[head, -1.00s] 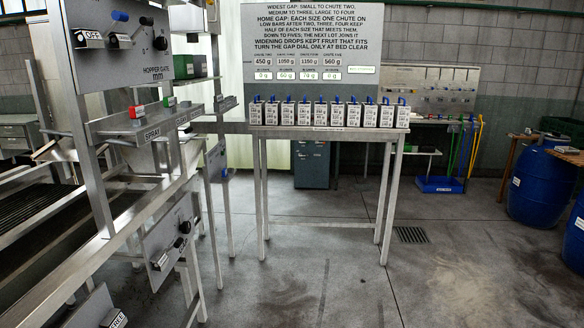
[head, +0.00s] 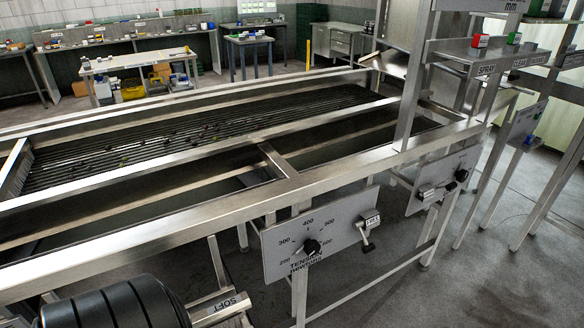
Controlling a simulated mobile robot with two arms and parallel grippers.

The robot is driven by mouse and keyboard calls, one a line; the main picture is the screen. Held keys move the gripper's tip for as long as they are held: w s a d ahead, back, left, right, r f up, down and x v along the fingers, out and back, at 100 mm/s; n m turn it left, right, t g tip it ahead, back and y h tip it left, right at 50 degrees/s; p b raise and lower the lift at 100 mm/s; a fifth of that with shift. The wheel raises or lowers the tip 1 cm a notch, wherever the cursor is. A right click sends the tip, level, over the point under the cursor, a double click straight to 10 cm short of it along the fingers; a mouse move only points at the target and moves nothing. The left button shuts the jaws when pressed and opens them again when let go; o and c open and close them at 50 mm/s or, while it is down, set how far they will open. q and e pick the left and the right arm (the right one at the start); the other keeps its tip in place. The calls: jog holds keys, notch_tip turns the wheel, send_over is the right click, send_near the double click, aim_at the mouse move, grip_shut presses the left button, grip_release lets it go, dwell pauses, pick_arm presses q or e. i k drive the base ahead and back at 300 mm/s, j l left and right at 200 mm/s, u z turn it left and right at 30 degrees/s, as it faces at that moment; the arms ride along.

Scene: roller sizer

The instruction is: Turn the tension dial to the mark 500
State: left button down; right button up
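The tension dial (head: 311,247) is a round black knob on a grey panel (head: 345,222) below the front rail of the roller bed. Around it are marks reading 200, 300, 400, 500 and 600, with 400 at the top and 500 at the upper right. The lettering under the knob reads tension, newtons. Which mark the knob points to is too small to tell. A labelled lever or switch (head: 368,228) sits on the same panel, right of the dial. Neither of my grippers is in view.
The long steel frame (head: 230,210) with its roller bed (head: 150,150) crosses the view. A second panel (head: 440,180) with black knobs stands to the right. A dark ribbed cylinder (head: 115,305) and a plate marked SOFT (head: 222,306) are at bottom left. Floor shows at lower right.

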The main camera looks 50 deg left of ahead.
aim_at(311, 248)
jog(key=u, duration=1.75)
jog(key=i+l, duration=0.05)
jog(key=l, duration=0.05)
